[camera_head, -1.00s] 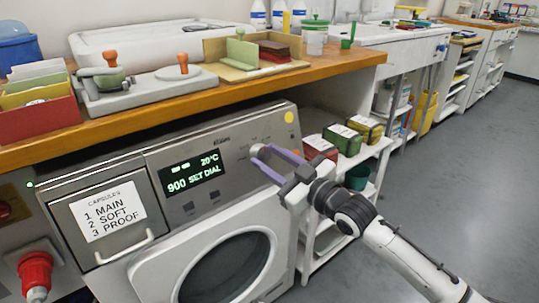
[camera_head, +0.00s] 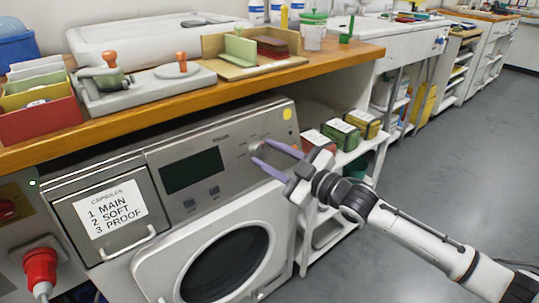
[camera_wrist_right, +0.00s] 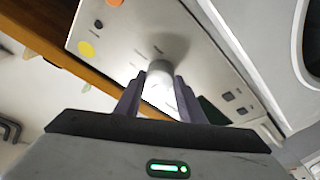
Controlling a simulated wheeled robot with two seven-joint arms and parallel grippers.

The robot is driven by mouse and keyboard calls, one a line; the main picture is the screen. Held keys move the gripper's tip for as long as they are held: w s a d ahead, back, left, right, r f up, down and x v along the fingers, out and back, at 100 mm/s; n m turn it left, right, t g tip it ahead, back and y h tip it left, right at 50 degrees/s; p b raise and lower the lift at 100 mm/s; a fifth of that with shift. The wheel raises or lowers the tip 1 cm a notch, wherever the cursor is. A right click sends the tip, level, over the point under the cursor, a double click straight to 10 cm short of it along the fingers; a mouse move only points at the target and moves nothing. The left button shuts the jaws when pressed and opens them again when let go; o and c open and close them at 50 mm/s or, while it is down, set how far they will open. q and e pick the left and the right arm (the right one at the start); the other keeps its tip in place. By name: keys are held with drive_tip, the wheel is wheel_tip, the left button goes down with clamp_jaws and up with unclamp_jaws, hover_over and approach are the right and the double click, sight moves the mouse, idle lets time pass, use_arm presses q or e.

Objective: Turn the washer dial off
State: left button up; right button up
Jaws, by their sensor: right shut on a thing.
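The washer (camera_head: 225,150) stands under the wooden counter, with its grey control panel facing me. Its display (camera_head: 193,171) is dark and shows no text. The round silver dial (camera_head: 257,147) sits on the panel right of the display. My right gripper (camera_head: 262,154) has its purple fingers at the dial. In the right wrist view the two fingers (camera_wrist_right: 158,92) stand on either side of the dial (camera_wrist_right: 163,72) and are shut on it. The dial's pointer mark cannot be made out. My left gripper is out of view.
The wooden counter (camera_head: 330,58) overhangs the panel. A shelf (camera_head: 345,160) with several coloured boxes stands just right of the washer, near my right gripper. A labelled capsule drawer (camera_head: 104,212) is at the left. Grey floor (camera_head: 445,190) is clear at the right.

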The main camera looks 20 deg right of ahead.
drive_tip(key=o, duration=1)
drive_tip(key=shift+o, duration=0.2)
drive_tip(key=shift+s+d, duration=0.2)
drive_tip(key=shift+s, duration=0.2)
use_arm(q)
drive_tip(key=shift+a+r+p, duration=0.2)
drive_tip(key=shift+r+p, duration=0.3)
drive_tip(key=shift+p, duration=0.5)
use_arm(e)
drive_tip(key=v, duration=0.9)
drive_tip(key=shift+s, duration=0.2)
